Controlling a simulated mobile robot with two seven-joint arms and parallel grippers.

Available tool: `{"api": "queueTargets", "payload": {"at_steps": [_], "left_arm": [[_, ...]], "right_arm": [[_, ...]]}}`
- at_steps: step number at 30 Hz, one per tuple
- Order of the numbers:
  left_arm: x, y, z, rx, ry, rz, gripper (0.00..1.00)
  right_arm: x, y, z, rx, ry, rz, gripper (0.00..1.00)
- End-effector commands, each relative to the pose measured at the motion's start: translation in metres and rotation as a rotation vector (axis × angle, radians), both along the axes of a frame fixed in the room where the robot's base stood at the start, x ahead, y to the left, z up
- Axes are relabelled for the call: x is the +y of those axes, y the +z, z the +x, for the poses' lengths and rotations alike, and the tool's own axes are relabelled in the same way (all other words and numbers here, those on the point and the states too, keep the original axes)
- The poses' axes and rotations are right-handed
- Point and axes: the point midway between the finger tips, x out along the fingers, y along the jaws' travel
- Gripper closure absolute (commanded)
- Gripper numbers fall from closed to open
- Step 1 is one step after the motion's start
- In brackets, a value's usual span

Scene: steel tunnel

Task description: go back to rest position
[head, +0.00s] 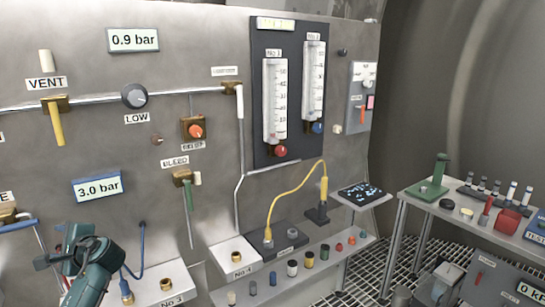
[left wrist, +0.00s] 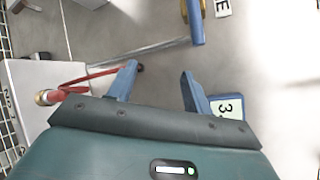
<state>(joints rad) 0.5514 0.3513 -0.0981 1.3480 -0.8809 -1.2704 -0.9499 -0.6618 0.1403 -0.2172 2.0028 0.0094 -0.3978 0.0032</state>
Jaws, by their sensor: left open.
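My left gripper (head: 62,250) shows at the lower left of the head view, in front of the steel panel (head: 90,230). In the left wrist view its two blue fingers (left wrist: 159,77) are spread apart with nothing between them. The gap faces the grey panel. My right gripper is in neither view.
The panel carries a yellow VENT lever (head: 57,125), a green BLEED lever (head: 189,194) and two flow tubes (head: 275,97). A shelf (head: 335,261) with small fittings runs below. A side table (head: 468,215) stands right. A red hose (left wrist: 85,83) lies near my left gripper.

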Motion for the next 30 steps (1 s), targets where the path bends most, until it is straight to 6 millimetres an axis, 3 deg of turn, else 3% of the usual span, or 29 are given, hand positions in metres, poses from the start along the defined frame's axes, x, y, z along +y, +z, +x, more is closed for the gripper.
{"api": "queueTargets", "payload": {"at_steps": [3, 8, 12, 17, 18, 21, 26, 30], "left_arm": [[-0.025, -0.014, 0.037, -0.228, -0.163, -0.216, 0.50], [-0.069, -0.018, 0.077, -0.553, -0.340, -0.571, 0.50], [-0.108, -0.006, 0.100, -0.824, -0.446, -0.910, 0.50], [-0.146, 0.021, 0.114, -1.118, -0.517, -1.325, 0.50], [-0.154, 0.021, 0.113, -1.164, -0.521, -1.412, 0.50], [-0.174, -0.026, 0.091, -1.084, -0.495, -1.424, 0.50], [-0.207, -0.087, 0.049, -0.990, -0.460, -1.477, 0.50], [-0.243, -0.148, -0.007, -0.889, -0.409, -1.543, 0.50]], "right_arm": [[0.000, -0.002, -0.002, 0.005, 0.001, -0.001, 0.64], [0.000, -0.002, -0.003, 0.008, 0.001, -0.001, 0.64], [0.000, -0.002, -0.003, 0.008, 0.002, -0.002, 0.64], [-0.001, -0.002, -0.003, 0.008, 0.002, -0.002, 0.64], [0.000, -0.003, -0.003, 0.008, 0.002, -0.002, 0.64], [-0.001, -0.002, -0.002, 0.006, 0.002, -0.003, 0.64], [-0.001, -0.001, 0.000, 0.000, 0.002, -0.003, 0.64], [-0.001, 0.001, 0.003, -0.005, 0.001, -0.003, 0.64]]}}
